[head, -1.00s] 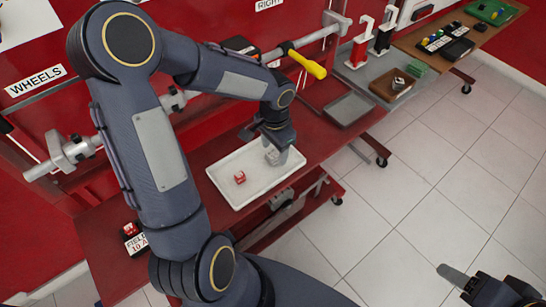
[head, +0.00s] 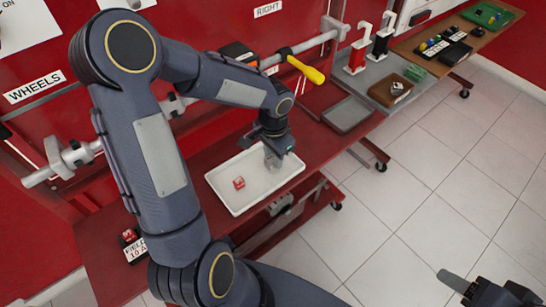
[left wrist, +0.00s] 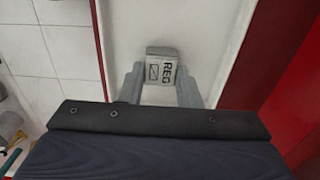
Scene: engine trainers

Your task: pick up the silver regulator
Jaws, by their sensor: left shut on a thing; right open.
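The silver regulator (left wrist: 161,68) is a small grey block marked "REG" in the left wrist view. It sits between the fingers of my left gripper (left wrist: 160,85), which is shut on it. In the head view my left gripper (head: 272,160) is over the right part of the white tray (head: 228,200), and the regulator there is mostly hidden by the fingers. I cannot tell whether it touches the tray floor. My right gripper (head: 455,283) is at the lower right over the floor, open and empty.
A red block (head: 239,183) lies in the tray's left part. The tray stands on a red bench (head: 190,178). A grey tray (head: 346,114) lies further right. The tiled floor at right is clear.

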